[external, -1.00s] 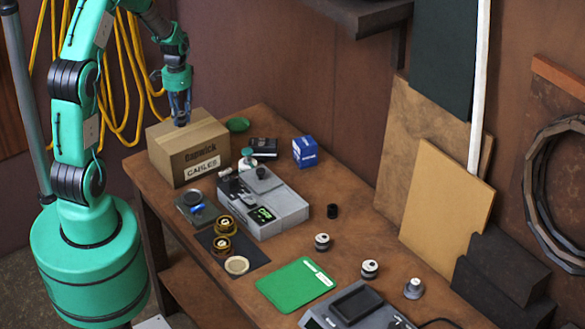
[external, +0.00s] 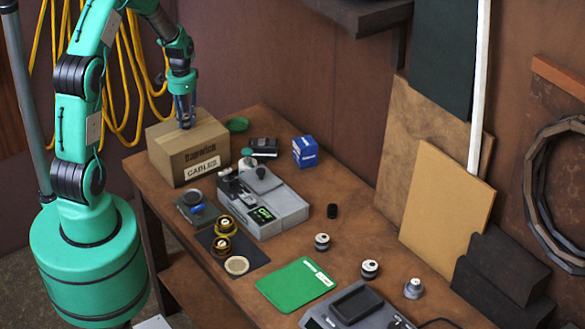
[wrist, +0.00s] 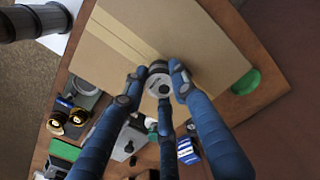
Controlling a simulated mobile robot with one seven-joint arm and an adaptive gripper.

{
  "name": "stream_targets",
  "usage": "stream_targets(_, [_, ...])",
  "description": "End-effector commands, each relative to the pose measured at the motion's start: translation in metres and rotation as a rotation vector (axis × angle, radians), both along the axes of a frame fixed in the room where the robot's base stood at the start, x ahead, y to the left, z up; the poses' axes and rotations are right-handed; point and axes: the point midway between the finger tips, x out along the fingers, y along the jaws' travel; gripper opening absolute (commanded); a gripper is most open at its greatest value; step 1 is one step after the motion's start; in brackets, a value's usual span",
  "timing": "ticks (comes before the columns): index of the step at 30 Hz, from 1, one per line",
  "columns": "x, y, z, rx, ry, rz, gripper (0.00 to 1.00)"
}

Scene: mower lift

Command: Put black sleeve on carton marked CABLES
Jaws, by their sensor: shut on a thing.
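The brown carton marked CABLES (external: 188,150) stands at the table's far left corner; its flat top fills the upper wrist view (wrist: 190,35). My gripper (external: 184,122) is over the carton's top, pointing down, its blue fingers shut on a small round grey-and-white piece (wrist: 158,82). The held piece looks grey with a pale face, not plain black. Whether it touches the carton top I cannot tell. A small black cylinder (external: 332,211), which looks like the black sleeve, stands on the table at mid right, away from my gripper.
A grey device (external: 285,211), a blue box (external: 305,152) and a green dish (external: 237,124) sit near the carton. Brass-coloured pieces (external: 224,225) lie on a dark mat. Several grey-white knobs, one here (external: 322,241), stand farther right. The carton top around my gripper looks clear.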

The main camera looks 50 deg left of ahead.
Motion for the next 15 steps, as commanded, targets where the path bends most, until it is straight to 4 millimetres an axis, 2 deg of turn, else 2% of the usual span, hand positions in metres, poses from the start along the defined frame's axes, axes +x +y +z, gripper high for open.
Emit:
stream_targets(3, [0.0007, 0.0005, -0.0063, 0.001, -0.001, 0.000, 0.00])
stream_targets(15, [0.0007, 0.0005, -0.0097, 0.001, -0.001, 0.000, 0.00])
